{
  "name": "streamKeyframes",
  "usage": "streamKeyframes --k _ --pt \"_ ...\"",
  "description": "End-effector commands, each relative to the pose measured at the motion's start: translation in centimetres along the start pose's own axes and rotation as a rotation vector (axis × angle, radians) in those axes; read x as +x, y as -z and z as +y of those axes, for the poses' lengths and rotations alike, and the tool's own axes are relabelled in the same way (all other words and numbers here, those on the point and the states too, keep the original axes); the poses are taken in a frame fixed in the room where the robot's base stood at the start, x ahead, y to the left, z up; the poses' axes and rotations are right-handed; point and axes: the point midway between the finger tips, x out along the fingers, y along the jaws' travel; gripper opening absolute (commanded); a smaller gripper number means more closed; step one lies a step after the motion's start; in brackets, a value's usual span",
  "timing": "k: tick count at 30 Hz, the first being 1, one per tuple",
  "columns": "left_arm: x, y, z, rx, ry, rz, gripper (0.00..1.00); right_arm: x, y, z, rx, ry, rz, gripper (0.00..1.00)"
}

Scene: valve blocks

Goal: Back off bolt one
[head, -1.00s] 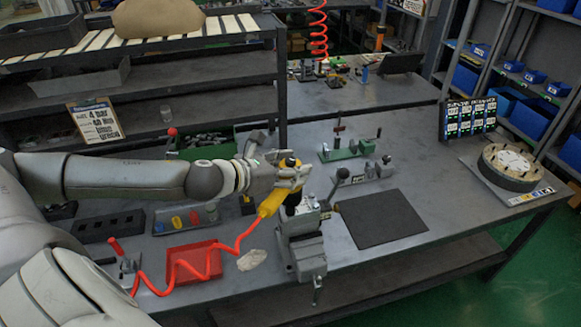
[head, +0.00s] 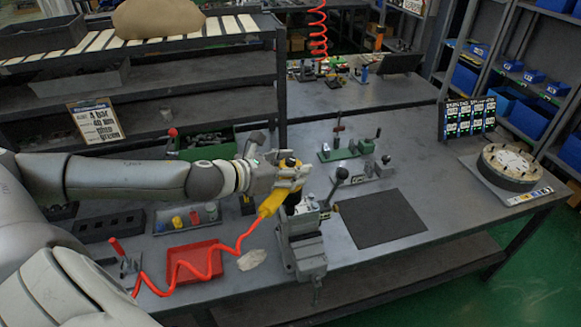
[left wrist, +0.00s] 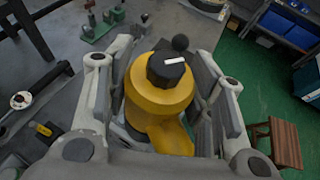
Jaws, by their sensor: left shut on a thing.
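My left gripper (head: 291,174) is shut around a yellow power tool (head: 271,203) with a black top. The tool stands roughly upright over the left side of the bench vise (head: 304,250). A red coiled hose (head: 212,268) runs from its handle down to the left. The left wrist view shows the tool's yellow body (left wrist: 160,98) between both fingers, with a white mark on its black cap (left wrist: 168,68). The tool's lower end, any valve block in the vise and bolt one are hidden, so contact with a bolt cannot be told. My right gripper is not in view.
A red tray (head: 184,270) and a pale rag (head: 251,260) lie left of the vise. A dark mat (head: 382,218) lies right of it. Green and grey fixtures (head: 345,150) stand behind. A round fixture (head: 511,165) stands at the right end. The bench's right middle is clear.

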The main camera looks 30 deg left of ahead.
Motion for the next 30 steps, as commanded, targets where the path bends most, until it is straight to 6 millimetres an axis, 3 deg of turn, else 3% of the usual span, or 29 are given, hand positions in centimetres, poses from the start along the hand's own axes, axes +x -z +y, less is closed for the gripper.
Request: streamKeyframes --k 30 --pt "-0.12 0.23 -0.06 -0.008 0.001 0.011 0.11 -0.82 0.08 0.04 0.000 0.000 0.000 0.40"
